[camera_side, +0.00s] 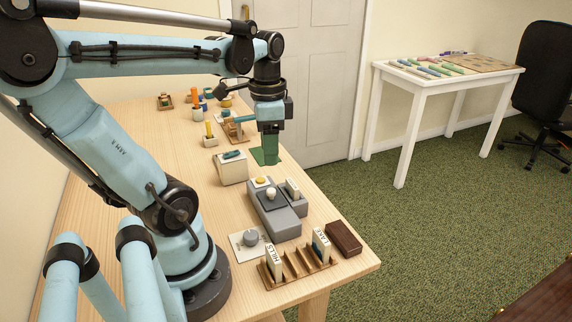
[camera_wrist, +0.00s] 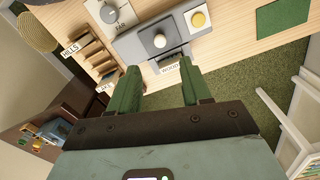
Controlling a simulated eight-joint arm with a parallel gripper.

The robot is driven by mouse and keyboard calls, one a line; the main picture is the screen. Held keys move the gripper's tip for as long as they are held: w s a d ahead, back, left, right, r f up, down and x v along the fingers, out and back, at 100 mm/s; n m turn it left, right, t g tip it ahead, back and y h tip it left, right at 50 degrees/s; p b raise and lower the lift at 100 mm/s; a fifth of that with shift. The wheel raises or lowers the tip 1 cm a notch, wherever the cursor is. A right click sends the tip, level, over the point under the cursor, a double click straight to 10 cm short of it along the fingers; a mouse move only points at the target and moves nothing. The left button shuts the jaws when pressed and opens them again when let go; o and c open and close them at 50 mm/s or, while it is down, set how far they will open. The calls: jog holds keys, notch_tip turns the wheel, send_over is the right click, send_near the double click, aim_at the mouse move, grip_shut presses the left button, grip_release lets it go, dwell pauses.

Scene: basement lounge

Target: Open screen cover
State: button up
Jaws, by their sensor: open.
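A grey device (camera_side: 275,218) lies on the wooden table, with a pale round knob (camera_side: 271,194) on top and a yellow button (camera_side: 261,181) at its far end. On its right side is a small grey housing (camera_side: 293,195) holding a white card; in the wrist view the card (camera_wrist: 170,68) seems to read WOODS. I cannot tell for certain which part is the screen cover. My gripper (camera_side: 269,152) has green fingers and hangs above the table beyond the device. In the wrist view my gripper (camera_wrist: 160,88) is open and empty, its fingers apart below the card in the picture.
A wooden rack (camera_side: 290,278) with HILLS and LAKE cards, a dark brown block (camera_side: 344,238) and a dial plate (camera_side: 249,239) are nearer the camera. A beige box (camera_side: 231,167) and green mat (camera_side: 263,157) lie farther back. The table's right edge is close.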

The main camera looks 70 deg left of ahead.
aim_at(271, 190)
jog(key=shift+f, duration=4.85)
jog(key=shift+c, duration=0.5)
grip_shut()
